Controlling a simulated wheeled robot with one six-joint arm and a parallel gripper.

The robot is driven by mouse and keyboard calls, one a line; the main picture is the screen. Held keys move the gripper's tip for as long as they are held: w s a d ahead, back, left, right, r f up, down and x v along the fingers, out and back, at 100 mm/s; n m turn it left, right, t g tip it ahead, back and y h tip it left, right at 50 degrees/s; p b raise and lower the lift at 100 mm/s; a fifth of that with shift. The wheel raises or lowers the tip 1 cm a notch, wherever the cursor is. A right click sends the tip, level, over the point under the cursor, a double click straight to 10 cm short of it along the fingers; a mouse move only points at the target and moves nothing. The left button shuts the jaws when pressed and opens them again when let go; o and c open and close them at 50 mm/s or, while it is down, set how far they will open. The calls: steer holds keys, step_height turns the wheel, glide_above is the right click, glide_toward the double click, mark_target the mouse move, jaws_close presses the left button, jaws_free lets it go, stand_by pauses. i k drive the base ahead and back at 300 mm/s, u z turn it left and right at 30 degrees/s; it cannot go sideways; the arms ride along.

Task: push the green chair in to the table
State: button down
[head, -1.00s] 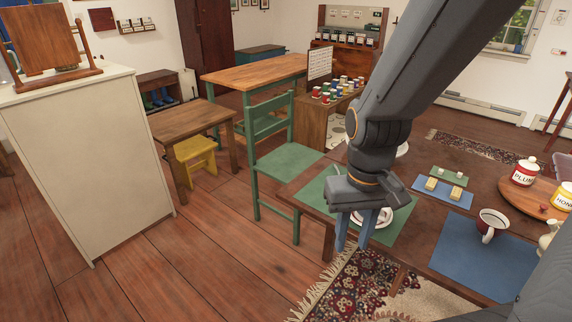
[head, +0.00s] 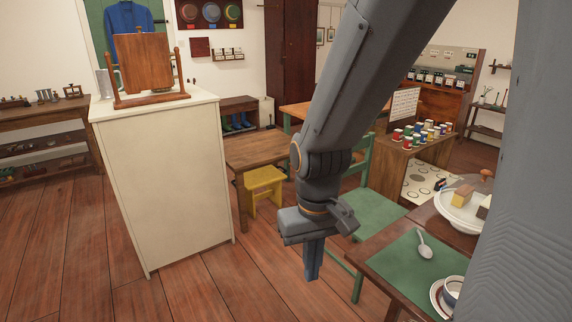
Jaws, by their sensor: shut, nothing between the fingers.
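The green chair (head: 372,211) stands at the left end of the dining table (head: 385,262), its seat close to the table edge. My arm hides much of its backrest. My gripper (head: 313,277) is shut and empty, pointing down. In the picture it lies left of the chair's front leg, over the floor; I cannot tell whether it touches the chair.
A cream cabinet (head: 165,190) stands at the left with a mirror on top. A yellow stool (head: 264,184) sits under a small wooden table (head: 257,150). A green mat (head: 412,262), spoon and cup lie on the dining table.

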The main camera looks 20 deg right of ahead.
mark_target(374, 212)
steer(key=u, duration=0.45)
steer(key=i, duration=2.55)
steer(key=z, duration=1.6)
steer(key=i, duration=0.75)
steer(key=z, duration=0.8)
